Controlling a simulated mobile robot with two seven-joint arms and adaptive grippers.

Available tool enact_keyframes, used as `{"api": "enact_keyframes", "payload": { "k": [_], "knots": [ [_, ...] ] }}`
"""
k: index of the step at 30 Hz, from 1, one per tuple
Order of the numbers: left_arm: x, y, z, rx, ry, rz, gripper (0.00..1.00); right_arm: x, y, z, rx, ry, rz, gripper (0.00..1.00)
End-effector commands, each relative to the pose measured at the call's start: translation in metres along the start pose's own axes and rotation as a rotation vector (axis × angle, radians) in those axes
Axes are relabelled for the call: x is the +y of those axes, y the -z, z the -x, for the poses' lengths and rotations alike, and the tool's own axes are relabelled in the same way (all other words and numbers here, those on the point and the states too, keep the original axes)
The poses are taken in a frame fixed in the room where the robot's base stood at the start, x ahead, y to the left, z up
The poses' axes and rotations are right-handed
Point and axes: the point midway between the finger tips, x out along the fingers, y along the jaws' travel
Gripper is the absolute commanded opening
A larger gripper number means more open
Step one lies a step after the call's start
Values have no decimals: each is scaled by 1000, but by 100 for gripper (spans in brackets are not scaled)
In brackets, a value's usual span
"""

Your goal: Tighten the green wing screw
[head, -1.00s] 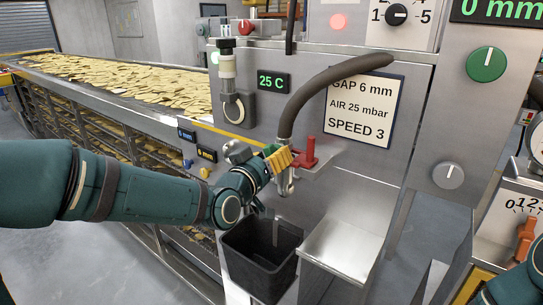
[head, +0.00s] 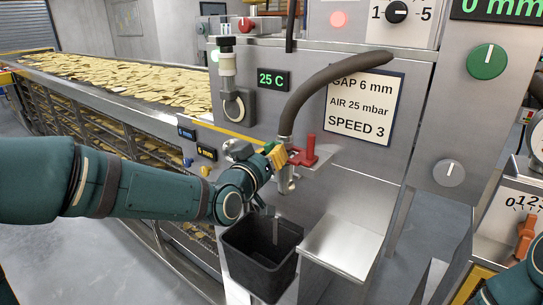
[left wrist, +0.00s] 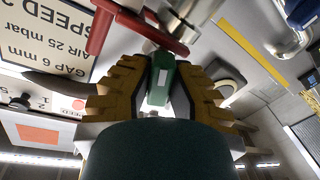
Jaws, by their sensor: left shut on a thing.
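The green wing screw (left wrist: 161,78) sits between the yellow fingers of my left gripper (left wrist: 158,85) in the left wrist view. The fingers are closed on it from both sides. In the head view the left gripper (head: 274,157) is at the machine front, left of the red handle, and only a bit of green (head: 268,148) shows past its fingers. The base of the screw is hidden. My right gripper is out of view; only part of my right arm shows at the lower right.
The red T-handle (head: 304,153) and the metal spout under the grey hose (head: 318,85) are close to the left fingers. A black bin (head: 244,244) stands open below, with a steel ledge (head: 340,245) beside it. The chip conveyor (head: 120,85) runs behind my left arm.

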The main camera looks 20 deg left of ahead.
Motion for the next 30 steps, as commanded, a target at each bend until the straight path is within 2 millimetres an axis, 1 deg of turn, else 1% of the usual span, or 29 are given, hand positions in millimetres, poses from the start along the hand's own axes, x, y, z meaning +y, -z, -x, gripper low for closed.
{"api": "enact_keyframes", "payload": {
  "k": [8,18,26,30],
  "knots": [
    [-2,-3,0,5,-1,-129,0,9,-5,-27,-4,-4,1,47],
    [-2,-4,0,5,-1,-433,0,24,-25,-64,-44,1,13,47],
    [-3,-3,0,1,0,-680,0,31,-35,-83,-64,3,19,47],
    [-3,-2,0,0,1,-812,0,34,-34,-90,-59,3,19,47]
  ]
}}
